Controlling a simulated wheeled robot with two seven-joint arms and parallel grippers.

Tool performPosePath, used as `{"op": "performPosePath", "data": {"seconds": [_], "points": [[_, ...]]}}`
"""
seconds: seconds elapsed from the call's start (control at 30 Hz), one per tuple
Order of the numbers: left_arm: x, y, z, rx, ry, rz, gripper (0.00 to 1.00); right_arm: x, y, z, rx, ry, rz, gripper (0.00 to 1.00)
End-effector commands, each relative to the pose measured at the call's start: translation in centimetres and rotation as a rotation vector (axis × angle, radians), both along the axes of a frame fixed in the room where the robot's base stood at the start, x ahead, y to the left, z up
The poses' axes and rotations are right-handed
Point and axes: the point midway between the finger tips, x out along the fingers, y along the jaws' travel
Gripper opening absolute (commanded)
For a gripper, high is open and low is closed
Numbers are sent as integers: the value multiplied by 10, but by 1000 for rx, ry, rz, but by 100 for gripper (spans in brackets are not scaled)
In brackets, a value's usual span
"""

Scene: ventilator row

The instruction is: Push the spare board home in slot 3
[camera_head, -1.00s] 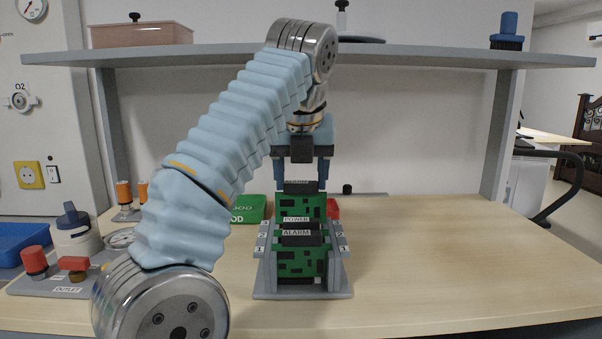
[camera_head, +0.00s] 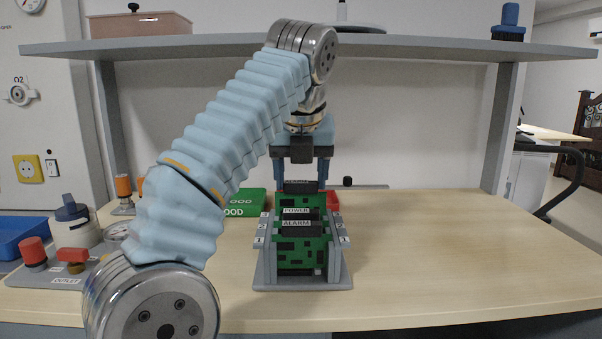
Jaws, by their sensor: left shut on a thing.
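My left gripper (camera_head: 303,175) points down behind the two front boards, shut on the dark top edge of the spare board (camera_head: 300,187), whose label is too small to read. The spare board stands upright at the back of the grey slotted rack (camera_head: 342,283), its top above the other boards. Its lower part is hidden, so I cannot tell how deep it sits. In front of it stand the green POWER board (camera_head: 297,211) and the ALARM board (camera_head: 300,250). Small slot numbers show on the rack sides. My right gripper is not in view.
A green bin (camera_head: 245,203) and a red one (camera_head: 333,201) stand behind the rack. At left are an outlet panel with a red knob (camera_head: 34,251) and a blue tray (camera_head: 25,235). A shelf (camera_head: 420,46) spans above. The table to the right is clear.

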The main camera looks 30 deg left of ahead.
Motion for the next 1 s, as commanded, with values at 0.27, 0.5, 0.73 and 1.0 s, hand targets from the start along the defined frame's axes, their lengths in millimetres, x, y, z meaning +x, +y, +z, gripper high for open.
{"op": "performPosePath", "data": {"seconds": [0.27, 0.5, 0.73, 1.0], "points": [[0, 0, 0, 0, 0, 0, 28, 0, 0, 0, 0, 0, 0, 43], [0, 0, -3, -1, 1, 0, 28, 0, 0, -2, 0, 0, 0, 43], [0, 0, -11, 0, 1, -1, 28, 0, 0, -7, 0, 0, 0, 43], [0, 0, -16, -1, 1, -1, 28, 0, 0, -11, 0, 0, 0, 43]]}}
